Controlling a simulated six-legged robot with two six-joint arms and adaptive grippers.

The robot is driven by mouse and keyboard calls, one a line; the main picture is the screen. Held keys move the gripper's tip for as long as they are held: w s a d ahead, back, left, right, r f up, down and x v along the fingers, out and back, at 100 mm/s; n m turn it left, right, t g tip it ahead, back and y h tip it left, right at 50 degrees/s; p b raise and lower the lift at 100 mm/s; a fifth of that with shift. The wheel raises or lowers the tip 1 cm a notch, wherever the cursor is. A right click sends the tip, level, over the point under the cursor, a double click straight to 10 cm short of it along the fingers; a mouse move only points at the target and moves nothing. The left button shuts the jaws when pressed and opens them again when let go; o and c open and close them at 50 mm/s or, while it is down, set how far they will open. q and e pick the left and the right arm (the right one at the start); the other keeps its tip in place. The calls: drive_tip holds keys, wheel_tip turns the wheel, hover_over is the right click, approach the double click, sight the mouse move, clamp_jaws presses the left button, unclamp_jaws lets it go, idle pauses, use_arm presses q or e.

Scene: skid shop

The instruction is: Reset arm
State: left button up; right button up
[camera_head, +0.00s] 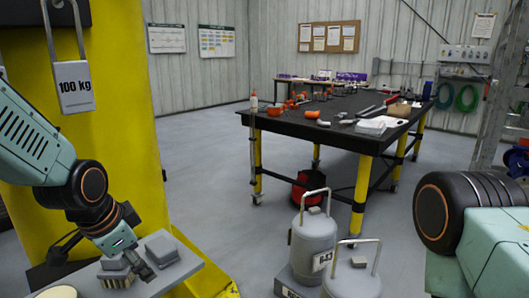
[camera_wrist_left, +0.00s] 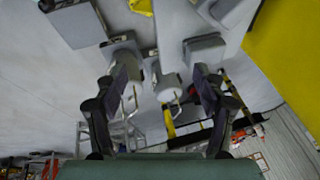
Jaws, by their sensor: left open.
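My left arm (camera_head: 40,140) comes in from the left in the head view and bends down at its dark, orange-ringed joints. My left gripper (camera_head: 140,262) is low at the left, close to a small grey shelf (camera_head: 185,268). In the left wrist view the left gripper (camera_wrist_left: 164,70) has its two dark fingers spread apart, with nothing held between them. Grey blocky shapes show at the finger ends. My right arm (camera_head: 475,225) shows only as a dark joint and teal links at the lower right. Its gripper is outside both views.
A yellow column (camera_head: 115,115) with a hanging 100 kg weight (camera_head: 74,86) stands beside my left arm. Grey canisters (camera_head: 313,245) stand at lower middle. A black workbench (camera_head: 340,131) holds tools and orange parts. A ladder (camera_head: 497,100) is at right. Open floor (camera_head: 205,150) lies left of the bench.

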use_arm(q)
drive_tip(key=s+d+f+n+b, duration=0.1)
drive_tip(key=s+f+n, duration=0.35)
drive_tip(key=f, duration=0.45)
drive_tip(key=s+d+f+n, duration=0.1)
drive_tip(key=s+f+n, duration=0.35)
drive_tip(key=f, duration=0.55)
drive_tip(key=s+f+g, duration=0.1)
drive_tip(key=s+f, duration=0.3)
drive_tip(key=s, duration=0.3)
drive_tip(key=s+f+g+b, duration=0.1)
drive_tip(key=s+f+g, duration=0.1)
drive_tip(key=s, duration=0.5)
drive_tip(key=s+f+g, duration=0.1)
drive_tip(key=s+f, duration=0.4)
drive_tip(key=s, duration=0.2)
drive_tip(key=shift+s+a+f+n+y, duration=0.2)
drive_tip(key=shift+s+f+n+y, duration=0.1)
drive_tip(key=shift+n+y, duration=0.1)
